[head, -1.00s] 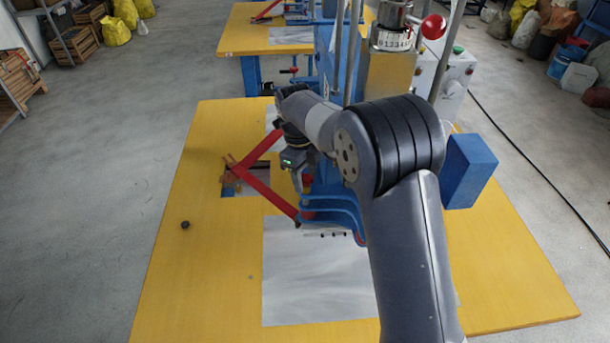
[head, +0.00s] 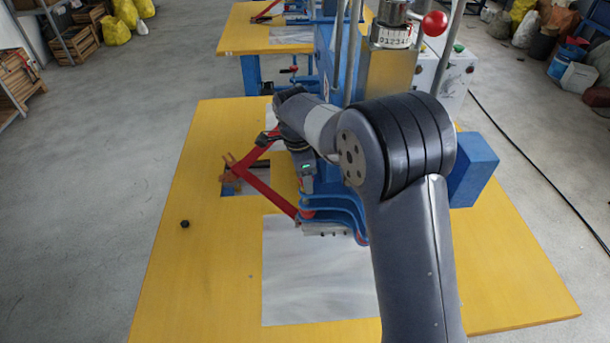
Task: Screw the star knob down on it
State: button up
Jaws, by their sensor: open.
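A small dark knob-like piece (head: 185,224) lies on the left part of the yellow table; it is too small to tell whether it is the star knob. My gripper (head: 305,182), grey with a green light, is at the end of my arm, over the blue press base and right of the red lever arms (head: 262,185). It is open; its fingertips are hard to make out, and I see nothing held in it. It is well to the right of the dark piece, apart from it. My arm hides part of the press.
The yellow table (head: 165,290) carries a grey metal sheet (head: 315,285) in front of the blue press base (head: 340,208). A red ball handle (head: 434,24) and a blue box (head: 472,170) are at the right. The table's left front is mostly clear.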

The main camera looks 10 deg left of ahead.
jog(key=n, duration=0.6)
jog(key=shift+n+t, duration=0.3)
jog(key=shift+n, duration=0.1)
jog(key=n, duration=0.4)
jog(key=shift+s+y, duration=0.1)
jog(key=shift+y, duration=0.3)
jog(key=n, duration=0.3)
jog(key=c, duration=0.9)
jog(key=m, duration=0.4)
jog(key=shift+m, duration=0.3)
jog(key=shift+c, duration=0.2)
jog(key=m, duration=0.5)
jog(key=shift+h, duration=0.3)
jog(key=m+p, duration=0.1)
jog(key=m, duration=0.3)
jog(key=shift+m+g, duration=0.4)
jog(key=m, duration=0.5)
jog(key=shift+g, duration=0.3)
